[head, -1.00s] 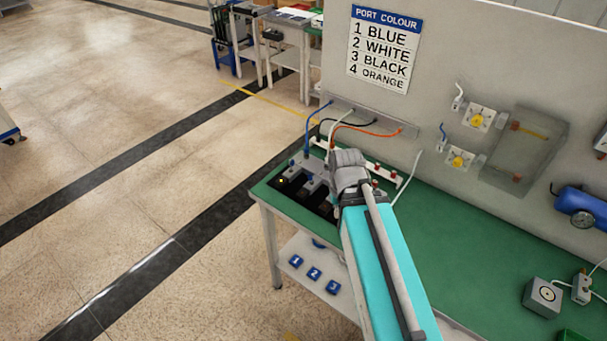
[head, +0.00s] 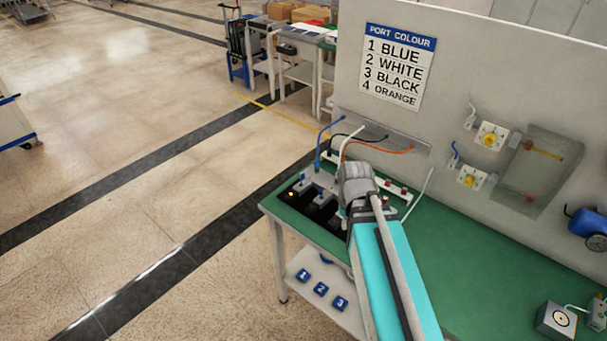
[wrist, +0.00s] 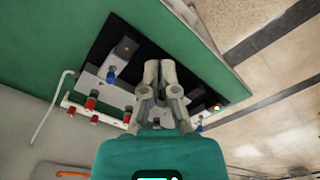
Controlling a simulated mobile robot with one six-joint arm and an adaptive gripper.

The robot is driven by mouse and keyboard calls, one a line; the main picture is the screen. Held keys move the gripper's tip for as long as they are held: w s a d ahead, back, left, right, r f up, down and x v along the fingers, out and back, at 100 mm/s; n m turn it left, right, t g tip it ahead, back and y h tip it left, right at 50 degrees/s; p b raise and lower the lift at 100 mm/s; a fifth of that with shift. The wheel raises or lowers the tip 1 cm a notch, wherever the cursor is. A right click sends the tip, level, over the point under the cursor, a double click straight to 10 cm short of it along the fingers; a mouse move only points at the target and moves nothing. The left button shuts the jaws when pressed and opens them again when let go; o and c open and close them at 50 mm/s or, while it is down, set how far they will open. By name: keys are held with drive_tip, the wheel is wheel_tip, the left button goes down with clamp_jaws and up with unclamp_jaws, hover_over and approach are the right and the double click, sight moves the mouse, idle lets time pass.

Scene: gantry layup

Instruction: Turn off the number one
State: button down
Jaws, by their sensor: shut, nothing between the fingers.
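My gripper (wrist: 160,68) is shut and empty in the wrist view, its fingertips over the black area (wrist: 190,75) on the green bench. In the head view my arm hides the gripper and part of the black units. The row of black units (head: 318,208) has grey fronts and blue pieces. One small yellow-orange light shows at its left end (head: 291,194). The blue cable (head: 318,150) runs to the row's left part. The port sign (head: 398,68) lists 1 blue, 2 white, 3 black, 4 orange. Any switch is too small to tell.
A white rail with red knobs (wrist: 90,103) stands beside the units. Blue numbered tags (head: 321,289) lie on the lower shelf. White plates with yellow knobs (head: 490,136) and a clear box (head: 540,165) are on the back panel.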

sight(306, 173)
drive_tip(key=w+a+m, duration=0.2)
drive_tip(key=w+a, duration=0.1)
drive_tip(key=w, duration=1.4)
drive_tip(key=w+a+m+t+y, duration=0.1)
drive_tip(key=w+a, duration=0.3)
drive_tip(key=w, duration=1.4)
drive_tip(key=shift+w+m, duration=0.3)
drive_tip(key=shift+m, duration=0.1)
drive_tip(key=shift+a+f, duration=0.1)
drive_tip(key=f+b, duration=0.6)
drive_tip(key=w+f+b, duration=0.1)
drive_tip(key=f+b, duration=0.2)
drive_tip(key=b, duration=0.1)
drive_tip(key=shift+w+a+f, duration=0.1)
drive_tip(key=shift+a+f, duration=0.25)
drive_tip(key=shift+f, duration=0.05)
drive_tip(key=shift+s+a+r+p, duration=0.15)
drive_tip(key=shift+s+a+r, duration=0.05)
drive_tip(key=shift+s, duration=0.45)
drive_tip(key=shift+s+a+r+p, duration=0.2)
drive_tip(key=shift+s, duration=0.4)
drive_tip(key=shift+s+a+r+p, duration=0.15)
drive_tip(key=shift+s+a+r, duration=0.05)
drive_tip(key=shift+s, duration=0.45)
drive_tip(key=shift+d+t, duration=0.2)
drive_tip(key=shift+t, duration=0.1)
